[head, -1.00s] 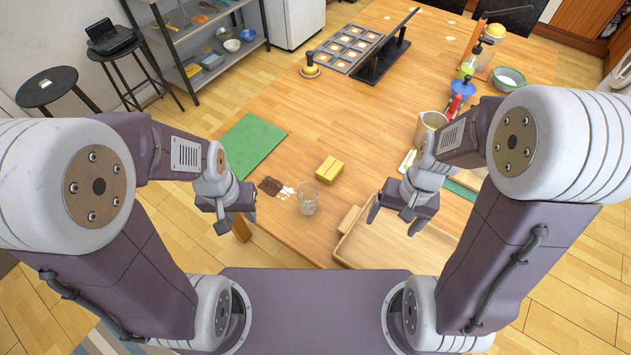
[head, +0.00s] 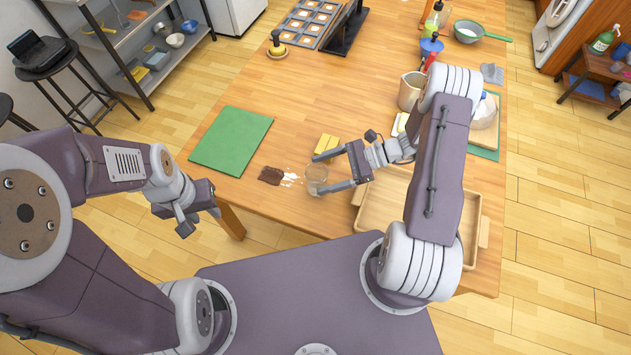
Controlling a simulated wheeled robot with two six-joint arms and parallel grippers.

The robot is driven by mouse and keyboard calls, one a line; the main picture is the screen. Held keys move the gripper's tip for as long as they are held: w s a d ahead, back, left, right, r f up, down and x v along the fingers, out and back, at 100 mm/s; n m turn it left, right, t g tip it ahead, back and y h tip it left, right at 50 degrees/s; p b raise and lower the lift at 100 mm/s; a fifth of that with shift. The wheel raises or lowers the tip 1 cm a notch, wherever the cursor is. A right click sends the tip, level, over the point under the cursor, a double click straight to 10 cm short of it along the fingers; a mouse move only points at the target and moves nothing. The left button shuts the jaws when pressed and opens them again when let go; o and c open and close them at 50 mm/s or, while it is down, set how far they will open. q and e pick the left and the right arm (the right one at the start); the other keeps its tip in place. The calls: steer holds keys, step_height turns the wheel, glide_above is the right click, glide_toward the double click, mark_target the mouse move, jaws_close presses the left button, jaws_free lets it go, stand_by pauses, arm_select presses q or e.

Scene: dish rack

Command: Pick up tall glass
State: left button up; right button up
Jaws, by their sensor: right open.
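The tall glass (head: 316,178) is clear and stands on the wooden table near its front edge. My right gripper (head: 322,172) is open, pointing left, with its fingers at the glass, one on the far side and one on the near side. I cannot tell whether the fingers touch it. My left gripper (head: 198,215) hangs off the table's front left edge, away from the glass; its fingers are too unclear to tell open from shut.
A yellow block (head: 325,146) stands just behind the glass. A brown and white spill (head: 277,176) lies to its left. A wooden tray (head: 470,232) is to the right under my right arm. A green mat (head: 231,141) lies to the left; a beige pitcher (head: 410,92) stands behind.

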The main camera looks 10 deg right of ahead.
mark_target(307, 180)
steer(key=x, duration=0.5)
steer(key=shift+s+a+f+p, duration=0.1)
steer(key=shift+a+p, duration=0.1)
steer(key=shift+p, duration=0.2)
steer(key=c, duration=1.7)
steer(key=shift+o, duration=0.2)
steer(key=shift+r, duration=0.5)
steer(key=w+a+r, duration=0.6)
steer(key=w+r, duration=0.3)
steer(key=r, duration=0.1)
steer(key=shift+w+a+b, duration=0.3)
steer(key=shift+w+b, duration=0.1)
steer(key=shift+b, duration=0.05)
